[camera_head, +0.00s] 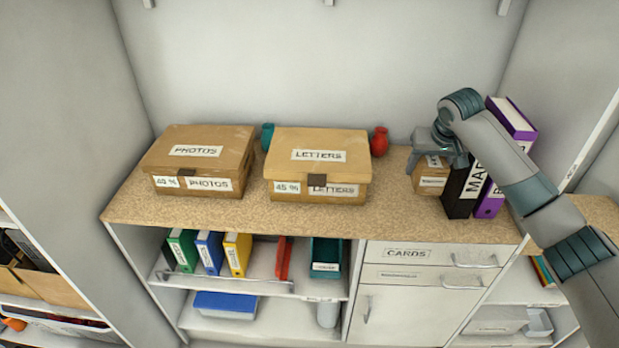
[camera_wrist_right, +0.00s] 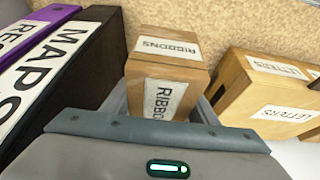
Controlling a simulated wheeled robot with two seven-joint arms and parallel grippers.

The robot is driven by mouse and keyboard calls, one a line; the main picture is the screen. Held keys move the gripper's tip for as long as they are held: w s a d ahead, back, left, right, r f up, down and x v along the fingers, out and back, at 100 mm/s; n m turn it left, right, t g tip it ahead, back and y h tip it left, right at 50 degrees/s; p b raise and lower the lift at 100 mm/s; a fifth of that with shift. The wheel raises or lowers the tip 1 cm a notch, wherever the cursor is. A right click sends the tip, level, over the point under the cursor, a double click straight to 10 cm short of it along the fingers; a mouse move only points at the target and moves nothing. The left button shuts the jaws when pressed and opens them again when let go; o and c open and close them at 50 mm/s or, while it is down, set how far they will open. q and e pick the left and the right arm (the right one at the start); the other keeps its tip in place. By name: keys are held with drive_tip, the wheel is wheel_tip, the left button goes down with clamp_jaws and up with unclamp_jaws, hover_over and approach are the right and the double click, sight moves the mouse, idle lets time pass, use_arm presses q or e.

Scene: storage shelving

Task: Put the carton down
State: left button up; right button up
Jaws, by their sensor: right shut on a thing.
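The carton is a small brown box (camera_head: 432,180) labelled RIBBONS. It is upright at the right part of the wooden counter (camera_head: 330,215), just left of a black binder. My right gripper (camera_head: 437,152) is shut on the carton from above. In the right wrist view the carton (camera_wrist_right: 166,68) sits between the two grey fingers (camera_wrist_right: 165,105). I cannot tell whether its base touches the counter. My left gripper is not in view.
A black MAPS binder (camera_head: 461,190) and purple binders (camera_head: 512,118) stand close right of the carton. A LETTERS box (camera_head: 318,152), a PHOTOS box (camera_head: 198,152), a red vase (camera_head: 379,141) and a teal vase (camera_head: 267,136) stand left. Bare counter lies between the LETTERS box and the carton.

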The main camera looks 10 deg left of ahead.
drive_tip(key=shift+f, duration=0.1)
drive_tip(key=shift+f, duration=0.25)
wheel_tip(320, 180, down, 5)
drive_tip(key=shift+r+p, duration=0.2)
drive_tip(key=shift+p, duration=0.9)
drive_tip(key=shift+f, duration=0.5)
drive_tip(key=shift+f+p, duration=0.7)
drive_tip(key=shift+f, duration=1.2)
